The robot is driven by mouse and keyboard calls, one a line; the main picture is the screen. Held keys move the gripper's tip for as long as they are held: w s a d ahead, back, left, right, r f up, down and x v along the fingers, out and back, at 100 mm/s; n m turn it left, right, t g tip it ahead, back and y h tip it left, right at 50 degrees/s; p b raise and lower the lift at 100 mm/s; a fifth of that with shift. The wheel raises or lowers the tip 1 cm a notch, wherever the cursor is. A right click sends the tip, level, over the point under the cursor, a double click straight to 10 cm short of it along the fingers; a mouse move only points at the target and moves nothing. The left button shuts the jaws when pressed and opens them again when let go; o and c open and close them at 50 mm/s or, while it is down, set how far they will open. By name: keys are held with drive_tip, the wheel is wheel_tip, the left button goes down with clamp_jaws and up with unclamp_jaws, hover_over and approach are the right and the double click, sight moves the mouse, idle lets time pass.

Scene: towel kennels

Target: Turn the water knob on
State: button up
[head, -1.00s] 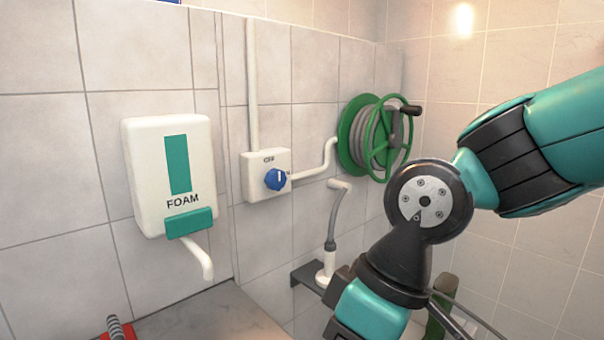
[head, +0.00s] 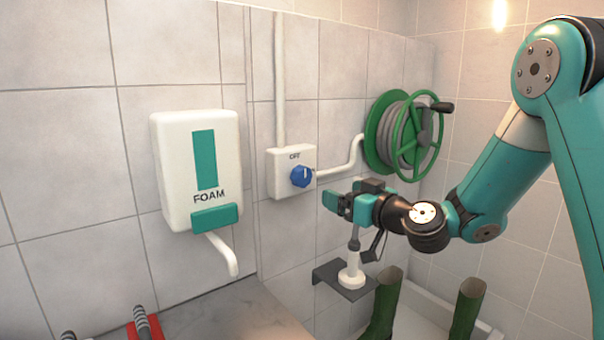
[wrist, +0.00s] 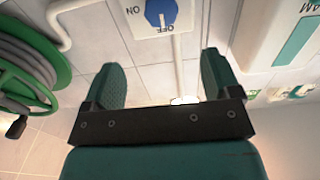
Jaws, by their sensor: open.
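The blue water knob (head: 301,176) is on a white box (head: 278,185) on the tiled wall. In the head view the word OFF shows above it. In the wrist view the knob (wrist: 160,12) is at the top edge, upside down, with OFF beside it and ON to its left on the box (wrist: 130,22). My gripper (head: 338,203) is in front of the wall, below and right of the knob in the head view, apart from it. In the wrist view its two teal fingers (wrist: 163,82) are spread wide with nothing between them.
A white foam dispenser (head: 172,150) hangs left of the box. A green hose reel (head: 376,140) is on the wall to the right, joined to the box by a white pipe (head: 352,160). Below are a spray wand on a dark shelf (head: 330,277) and green boots (head: 384,305).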

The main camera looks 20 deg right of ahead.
sight(305, 177)
drive_tip(key=p+x, duration=0.8)
drive_tip(key=x, duration=0.5)
drive_tip(key=shift+w+a+r, duration=0.2)
drive_tip(key=shift+w+a, duration=0.1)
drive_tip(key=shift+w, duration=0.05)
drive_tip(key=shift+w+a+f, duration=0.2)
drive_tip(key=shift+w, duration=0.35)
drive_tip(key=c, duration=0.9)
